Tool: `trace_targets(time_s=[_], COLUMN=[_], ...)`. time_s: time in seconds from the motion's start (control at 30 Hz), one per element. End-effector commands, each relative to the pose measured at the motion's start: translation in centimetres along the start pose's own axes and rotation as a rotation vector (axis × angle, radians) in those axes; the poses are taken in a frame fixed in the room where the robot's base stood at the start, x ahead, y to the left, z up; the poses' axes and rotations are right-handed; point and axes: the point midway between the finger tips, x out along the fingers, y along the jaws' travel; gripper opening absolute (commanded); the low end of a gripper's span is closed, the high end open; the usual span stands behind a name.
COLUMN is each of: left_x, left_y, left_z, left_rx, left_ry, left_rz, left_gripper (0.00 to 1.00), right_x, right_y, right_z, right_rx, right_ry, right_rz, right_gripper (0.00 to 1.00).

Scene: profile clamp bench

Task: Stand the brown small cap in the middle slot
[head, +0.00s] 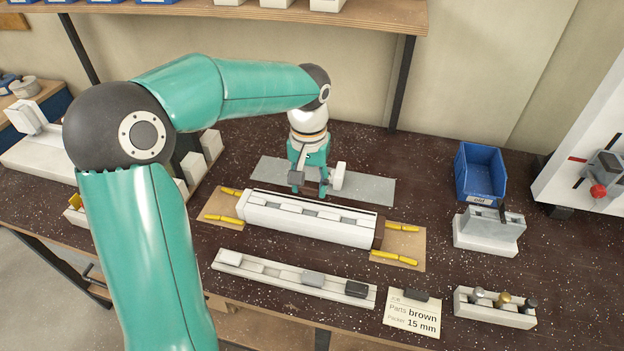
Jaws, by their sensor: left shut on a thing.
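My left gripper (310,180) reaches down behind the white profile block (300,222), over the grey plate (378,188). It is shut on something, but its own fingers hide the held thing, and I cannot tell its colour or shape. A dark grey block and a white block show at either side of the fingers. A brown end piece (379,232) shows at the right end of the profile block. I cannot identify the small cap or its middle slot with certainty. My right gripper is not in view.
A long white tray (262,270) in front holds white, grey and dark pieces. A card (412,318) reads brown, 15 mm. A white rack (490,311) with several knobs, a grey-white fixture (485,233) and a blue bin (480,175) stand right.

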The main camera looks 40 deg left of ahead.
Motion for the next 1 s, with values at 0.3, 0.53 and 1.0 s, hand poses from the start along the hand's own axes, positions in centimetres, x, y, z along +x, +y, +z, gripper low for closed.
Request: trace_targets(time_s=[0.3,0.53,1.0], left_x=[3.4,5.0,5.5], left_y=[0.0,0.0,0.1], left_z=[0.0,0.0,0.0], left_rx=[0.000,0.000,0.002], left_ry=[-0.002,-0.002,-0.001], left_rz=[-0.001,-0.001,-0.001], left_gripper=[0.33,0.33,0.33], right_x=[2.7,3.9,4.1], right_y=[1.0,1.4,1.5], right_z=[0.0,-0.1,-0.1], right_rx=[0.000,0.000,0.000], right_ry=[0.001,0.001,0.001], right_rz=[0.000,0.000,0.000], right_gripper=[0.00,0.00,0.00])
